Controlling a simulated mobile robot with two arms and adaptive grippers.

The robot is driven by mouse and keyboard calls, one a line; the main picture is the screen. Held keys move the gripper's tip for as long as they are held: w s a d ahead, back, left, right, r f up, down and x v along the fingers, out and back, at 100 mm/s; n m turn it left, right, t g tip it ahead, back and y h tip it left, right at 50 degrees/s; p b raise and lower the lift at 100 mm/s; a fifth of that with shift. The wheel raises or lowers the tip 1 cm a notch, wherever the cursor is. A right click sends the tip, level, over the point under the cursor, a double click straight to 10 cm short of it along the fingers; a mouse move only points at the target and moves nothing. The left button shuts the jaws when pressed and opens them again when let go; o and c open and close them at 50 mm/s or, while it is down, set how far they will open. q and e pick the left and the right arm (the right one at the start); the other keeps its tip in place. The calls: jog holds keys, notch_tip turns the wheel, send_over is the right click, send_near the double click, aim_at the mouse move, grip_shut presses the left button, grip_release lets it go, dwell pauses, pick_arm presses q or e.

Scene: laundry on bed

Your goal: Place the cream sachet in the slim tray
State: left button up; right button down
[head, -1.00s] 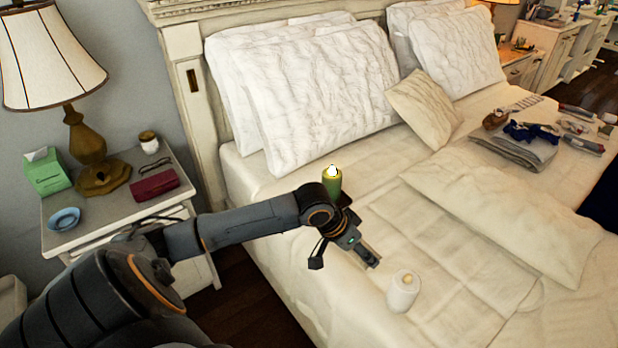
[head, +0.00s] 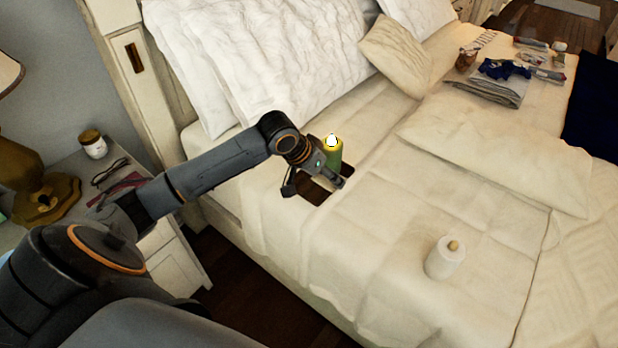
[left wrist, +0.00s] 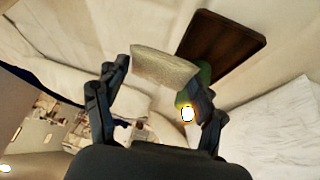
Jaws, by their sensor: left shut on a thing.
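The slim tray (head: 313,195) is dark brown and lies on the bed near its left side, partly covered by my arm. In the left wrist view the tray (left wrist: 228,42) is beyond the fingers, at the upper right. My left gripper (head: 338,182) is over the tray's right part in the head view. In the left wrist view my left gripper (left wrist: 163,78) is shut on the cream sachet (left wrist: 165,66), a pale flat packet spanning the fingers. The sachet cannot be made out in the head view. My right gripper is not in view.
A green bottle (head: 334,153) with a bright top stands at the tray, close to my left gripper; whether in or behind it is unclear. A white bottle (head: 445,258) stands on the bed. Folded cloths (head: 495,88) lie farther back. A nightstand with glasses (head: 108,170) is left.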

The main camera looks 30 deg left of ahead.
pick_arm(q)
jog(key=w+a+f, duration=0.2)
jog(key=a, duration=0.2)
send_over(313, 185)
jog(key=s, duration=0.2)
notch_tip(313, 185, down, 4)
jog(key=shift+s+d+f, duration=0.15)
jog(key=shift+f, duration=0.05)
jog(key=shift+w+a+f+b, duration=0.2)
jog(key=shift+a+f+b, duration=0.1)
jog(key=shift+f, duration=0.15)
jog(key=f, duration=0.3)
jog(key=shift+a+f, duration=0.2)
jog(key=shift+f, duration=0.05)
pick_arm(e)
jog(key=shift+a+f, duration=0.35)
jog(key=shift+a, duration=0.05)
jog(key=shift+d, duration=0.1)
pick_arm(q)
jog(key=shift+f, duration=0.15)
jog(key=o, duration=0.6)
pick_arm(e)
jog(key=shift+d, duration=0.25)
